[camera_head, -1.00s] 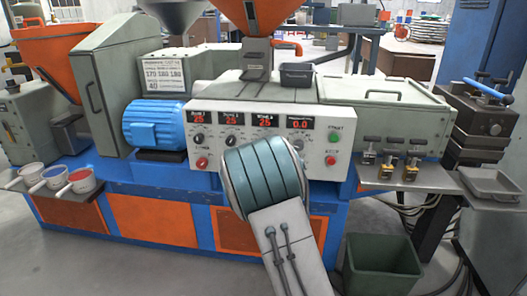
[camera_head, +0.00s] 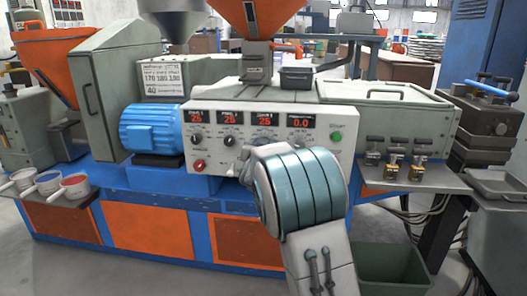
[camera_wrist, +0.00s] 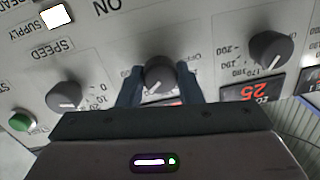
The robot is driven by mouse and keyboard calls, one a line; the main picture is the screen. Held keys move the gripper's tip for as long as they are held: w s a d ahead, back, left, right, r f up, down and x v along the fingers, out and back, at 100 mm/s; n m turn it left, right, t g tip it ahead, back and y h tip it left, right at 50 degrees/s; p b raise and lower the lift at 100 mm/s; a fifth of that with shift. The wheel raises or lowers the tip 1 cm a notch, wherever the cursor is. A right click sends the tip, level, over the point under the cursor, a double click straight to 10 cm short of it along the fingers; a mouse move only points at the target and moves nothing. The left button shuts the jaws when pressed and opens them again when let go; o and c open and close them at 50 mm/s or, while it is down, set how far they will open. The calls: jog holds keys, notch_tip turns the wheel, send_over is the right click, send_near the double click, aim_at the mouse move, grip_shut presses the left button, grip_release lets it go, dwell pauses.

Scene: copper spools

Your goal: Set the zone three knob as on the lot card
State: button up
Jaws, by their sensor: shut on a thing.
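My gripper (camera_wrist: 160,86) is shut on a dark round knob (camera_wrist: 158,68), one finger on each side, in the upside-down wrist view. This is the zone three knob, between the speed knob (camera_wrist: 64,95) and the zone two knob (camera_wrist: 270,49). Its white pointer slants down-left there; its scale is mostly covered. In the head view my arm hides it. The third zone display (camera_head: 265,120) reads 25, like the other two. The lot card (camera_head: 163,79) shows 170, 180, a third number that looks like 190, and 40 below.
The control panel (camera_head: 215,166) also bears a red button (camera_head: 199,166) and a green button (camera_head: 336,136). Brass valves (camera_head: 391,170) stand on a shelf to the right. A green bin (camera_head: 392,268) is on the floor. Cups of pellets (camera_head: 48,182) sit at the left.

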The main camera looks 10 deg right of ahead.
jog(key=shift+f+m+b, duration=0.15)
jog(key=shift+m+b, duration=0.15)
jog(key=shift+m, duration=0.4)
jog(key=o, duration=1)
jog(key=p+v, duration=0.2)
jog(key=v, duration=1.2)
jog(key=shift+d+p, duration=0.1)
jog(key=shift+p, duration=0.2)
